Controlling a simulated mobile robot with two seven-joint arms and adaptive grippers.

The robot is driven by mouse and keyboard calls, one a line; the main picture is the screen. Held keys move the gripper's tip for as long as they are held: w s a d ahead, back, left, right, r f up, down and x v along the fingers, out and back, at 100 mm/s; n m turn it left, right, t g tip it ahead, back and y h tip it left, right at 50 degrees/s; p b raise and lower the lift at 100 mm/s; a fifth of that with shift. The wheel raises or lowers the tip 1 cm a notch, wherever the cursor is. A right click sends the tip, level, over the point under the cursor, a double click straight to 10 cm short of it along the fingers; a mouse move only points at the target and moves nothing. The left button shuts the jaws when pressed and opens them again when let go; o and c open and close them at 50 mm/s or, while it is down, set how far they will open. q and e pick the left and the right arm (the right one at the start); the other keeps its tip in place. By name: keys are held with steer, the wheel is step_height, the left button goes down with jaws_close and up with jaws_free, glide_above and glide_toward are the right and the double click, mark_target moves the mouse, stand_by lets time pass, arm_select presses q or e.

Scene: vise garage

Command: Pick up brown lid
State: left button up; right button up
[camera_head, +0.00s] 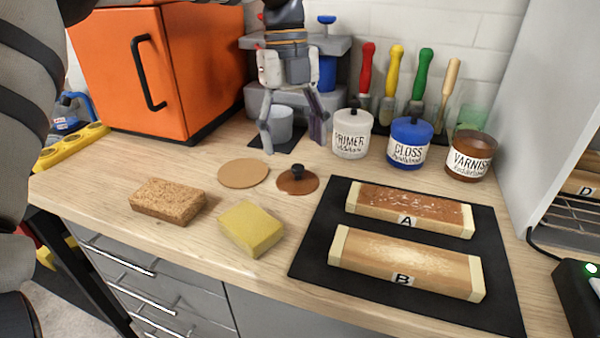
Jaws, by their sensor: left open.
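The brown lid (290,184) lies flat on the wooden workbench (105,165). It is a round reddish-brown disc with a black knob in the middle. My left gripper (293,144) points down with its two fingers spread apart and nothing held between them. In the head view its fingertips appear above the lid, towards the back of the bench, and apart from it. How high they are is hard to tell. The varnish jar (468,160) stands without a lid at the back right. My right gripper is not in view.
A cork disc (244,173) lies left of the lid. A brown sponge (168,201) and a yellow sponge (251,229) lie in front. Primer (351,146) and gloss (408,154) jars stand behind. A black mat (318,235) with blocks A and B lies right. An orange cabinet (175,75) stands back left.

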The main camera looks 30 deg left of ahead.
mark_target(297, 165)
arm_select(q)
steer(key=f, duration=0.4)
steer(key=d+f, duration=0.1)
steer(key=f, duration=0.1)
steer(key=shift+s, duration=0.25)
steer(key=shift+r, duration=0.1)
steer(key=c, duration=1.3)
jaws_close()
